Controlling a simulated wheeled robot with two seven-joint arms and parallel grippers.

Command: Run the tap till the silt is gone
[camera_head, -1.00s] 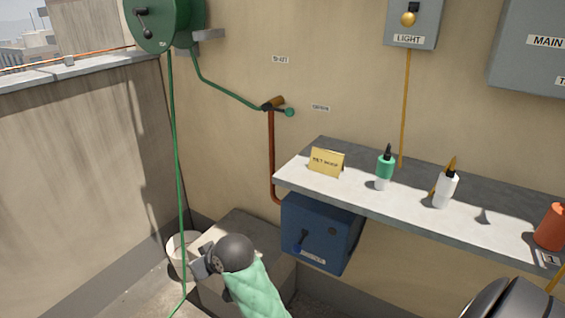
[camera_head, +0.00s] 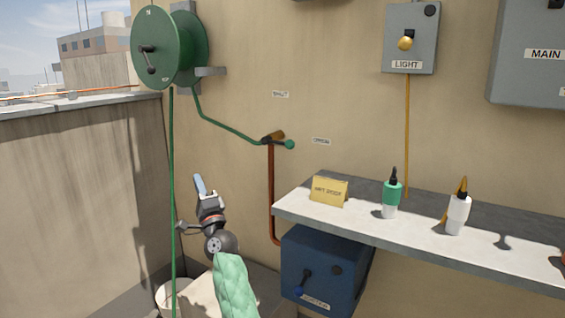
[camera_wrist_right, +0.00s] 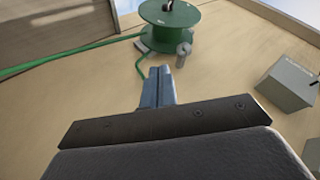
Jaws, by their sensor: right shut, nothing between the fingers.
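The tap (camera_head: 274,138) is a brownish fitting on the wall, on top of a copper pipe (camera_head: 271,190). Its green-knobbed handle (camera_head: 289,144) points right, towards the lower of two small, blurred wall labels. A green hose runs from the tap to the green reel (camera_head: 158,47), which also shows in the wrist view (camera_wrist_right: 178,20). Another length hangs down towards a pale bucket (camera_head: 166,296). My right gripper (camera_head: 198,184) is shut and empty, pointing up, left of and below the tap. Its closed fingers show in the wrist view (camera_wrist_right: 158,86). Water and silt are not visible. My left gripper is out of view.
A grey shelf (camera_head: 430,238) right of the pipe holds a yellow sign card (camera_head: 329,191) and two bottles. A blue box (camera_head: 318,268) hangs below it. Grey LIGHT (camera_head: 411,38) and MAIN (camera_head: 528,50) boxes are above. A parapet (camera_head: 80,190) stands left.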

